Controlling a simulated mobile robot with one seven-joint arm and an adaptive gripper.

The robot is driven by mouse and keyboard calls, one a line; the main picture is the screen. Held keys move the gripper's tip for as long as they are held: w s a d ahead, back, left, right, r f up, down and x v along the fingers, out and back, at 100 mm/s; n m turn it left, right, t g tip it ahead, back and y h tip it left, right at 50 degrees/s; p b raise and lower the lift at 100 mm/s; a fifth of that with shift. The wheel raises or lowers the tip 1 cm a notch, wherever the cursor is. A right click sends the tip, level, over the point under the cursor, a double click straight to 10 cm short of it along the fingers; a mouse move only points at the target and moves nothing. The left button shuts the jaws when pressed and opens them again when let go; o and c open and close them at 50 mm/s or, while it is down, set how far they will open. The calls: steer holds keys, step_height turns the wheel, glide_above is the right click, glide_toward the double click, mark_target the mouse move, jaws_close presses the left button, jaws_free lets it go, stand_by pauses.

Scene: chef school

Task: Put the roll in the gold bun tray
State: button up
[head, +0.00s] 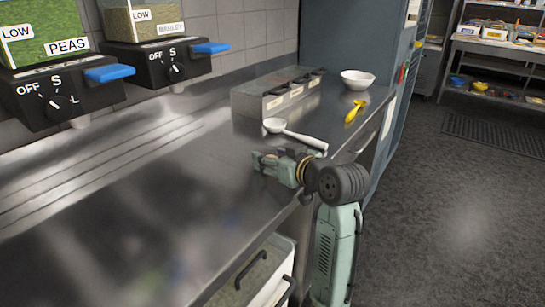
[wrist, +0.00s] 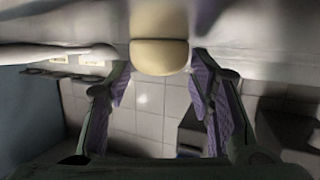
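The roll (wrist: 160,57) is a smooth beige rounded piece on the steel counter in the wrist view, which appears upside down. Its mirror image shows in the counter above it. My gripper (wrist: 162,72) is open, its two purple-padded fingers to either side of the roll in the picture. Gaps show between the roll and both fingers. In the head view my gripper (head: 262,162) is low over the counter, and I cannot make out the roll there. I see no gold bun tray in either view.
A white ladle (head: 293,134) lies just behind my gripper. A metal holder (head: 275,94), a white bowl (head: 357,79) and a yellow utensil (head: 354,112) stand farther back. Dispensers labelled peas (head: 45,90) and barley (head: 160,60) hang at left. The counter's (head: 130,220) near left is clear.

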steer(key=o, duration=0.5)
steer(key=shift+c, duration=0.2)
